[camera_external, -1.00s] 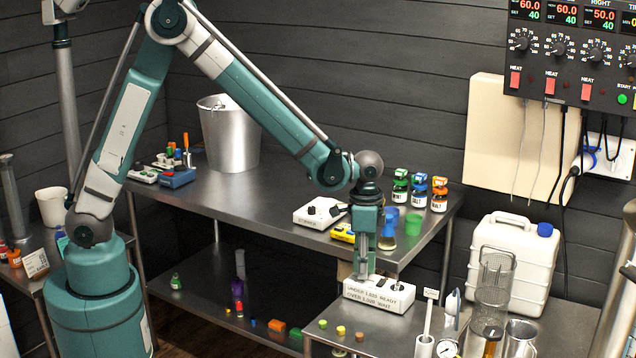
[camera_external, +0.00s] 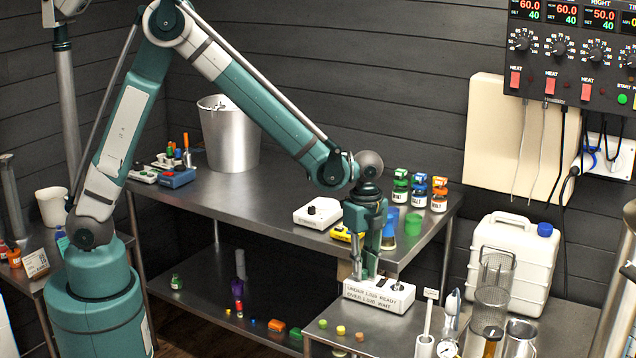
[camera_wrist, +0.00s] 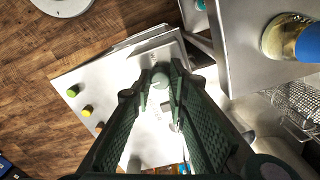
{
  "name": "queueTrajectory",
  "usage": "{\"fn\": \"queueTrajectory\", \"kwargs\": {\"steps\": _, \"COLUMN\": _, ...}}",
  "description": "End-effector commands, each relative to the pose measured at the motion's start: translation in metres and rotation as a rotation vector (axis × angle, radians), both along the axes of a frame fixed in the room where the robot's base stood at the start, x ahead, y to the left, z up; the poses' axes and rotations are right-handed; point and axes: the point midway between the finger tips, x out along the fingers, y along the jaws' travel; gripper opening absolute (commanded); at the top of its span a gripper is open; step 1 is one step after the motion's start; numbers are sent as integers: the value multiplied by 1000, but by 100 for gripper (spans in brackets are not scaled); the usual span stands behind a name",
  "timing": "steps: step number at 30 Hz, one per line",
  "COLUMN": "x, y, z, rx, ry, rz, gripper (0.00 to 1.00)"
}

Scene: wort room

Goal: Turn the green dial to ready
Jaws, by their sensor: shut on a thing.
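The white dial box (camera_external: 378,296) stands at the left back of the front steel table. Its front lettering mentions READY and WAIT. My gripper (camera_external: 364,274) points down at its top, left of a small dark switch or knob (camera_external: 397,286). In the wrist view, the fingertips (camera_wrist: 160,88) are closed around a small rounded pale grey-green piece, the dial (camera_wrist: 160,78). The fingers cover its sides. Its pointer and exact setting cannot be read in either view.
A measuring stand (camera_external: 426,322) and wire basket (camera_external: 491,302) are to the right. The higher steel bench (camera_external: 280,205) is just behind, with bottles (camera_external: 438,195) near its edge.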

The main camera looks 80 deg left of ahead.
Motion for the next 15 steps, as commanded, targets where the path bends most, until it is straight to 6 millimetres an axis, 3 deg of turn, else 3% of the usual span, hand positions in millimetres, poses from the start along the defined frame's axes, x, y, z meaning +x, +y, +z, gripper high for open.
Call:
{"fn": "queueTrajectory", "kwargs": {"steps": 14, "x": 0, "y": 1, "z": 0, "rx": 1, "ry": 0, "rz": -21, "gripper": 5}}
{"fn": "queueTrajectory", "kwargs": {"steps": 15, "x": 0, "y": 1, "z": 0, "rx": 1, "ry": 0, "rz": -21, "gripper": 20}}
